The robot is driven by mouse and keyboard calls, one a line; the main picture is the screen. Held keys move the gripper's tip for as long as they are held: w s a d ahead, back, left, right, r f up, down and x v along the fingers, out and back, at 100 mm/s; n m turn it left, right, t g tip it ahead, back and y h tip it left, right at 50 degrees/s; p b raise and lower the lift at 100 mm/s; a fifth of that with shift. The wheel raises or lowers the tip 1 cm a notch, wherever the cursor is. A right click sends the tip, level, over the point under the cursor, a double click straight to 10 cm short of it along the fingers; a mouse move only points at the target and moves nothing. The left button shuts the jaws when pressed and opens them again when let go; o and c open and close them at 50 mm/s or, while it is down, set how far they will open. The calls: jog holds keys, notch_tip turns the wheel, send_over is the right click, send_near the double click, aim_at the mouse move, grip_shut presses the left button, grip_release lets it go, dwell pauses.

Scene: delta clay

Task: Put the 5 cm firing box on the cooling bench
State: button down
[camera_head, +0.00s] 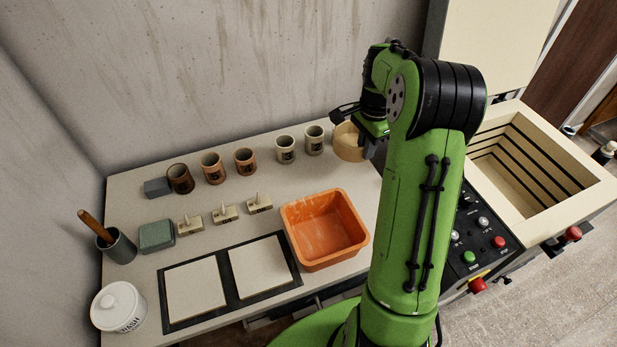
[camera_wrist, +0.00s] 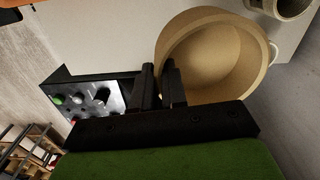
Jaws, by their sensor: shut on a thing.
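A round, tan, open-topped box (camera_head: 348,142), likely the firing box, is at the far right corner of the pale bench (camera_head: 190,245). In the wrist view the box (camera_wrist: 215,62) looks empty inside. My gripper (camera_wrist: 160,84) is shut on the box's near wall, one dark finger on each side of it. In the head view my gripper (camera_head: 371,138) is partly hidden behind my green arm. I cannot tell whether the box rests on the bench or is just above it. No label shows whether this is the cooling bench.
Two pale mugs (camera_head: 314,140) stand just left of the box, with brown mugs (camera_head: 213,168) farther left. An orange tub (camera_head: 325,228) sits at the bench's front right. An open, empty kiln (camera_head: 535,160) and its control panel (camera_head: 478,238) are at right.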

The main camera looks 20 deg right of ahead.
notch_tip(320, 180, down, 10)
jog(key=b, duration=0.3)
jog(key=shift+f, duration=0.1)
jog(key=c, duration=1.6)
grip_release()
jog(key=o, duration=0.4)
jog(key=shift+o, duration=0.2)
